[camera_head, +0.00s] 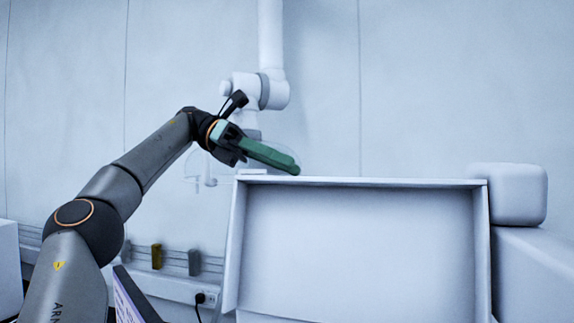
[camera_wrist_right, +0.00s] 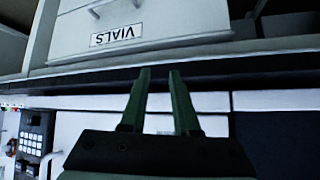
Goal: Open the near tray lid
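A large white panel with raised rims (camera_head: 360,250) stands steeply in the head view, its inner face toward me. It looks like a raised lid; the tray below it is out of frame. My left gripper (camera_head: 297,169) is at the panel's upper left corner, its green fingers pointing right and slightly down. I see the fingers side-on, so their gap and any contact with the rim are unclear. My right gripper (camera_wrist_right: 160,73) shows in the right wrist view with its two green fingers apart and nothing between them.
A white jointed fixture (camera_head: 265,90) hangs behind the left gripper. A rounded white block (camera_head: 508,193) stands right of the panel.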

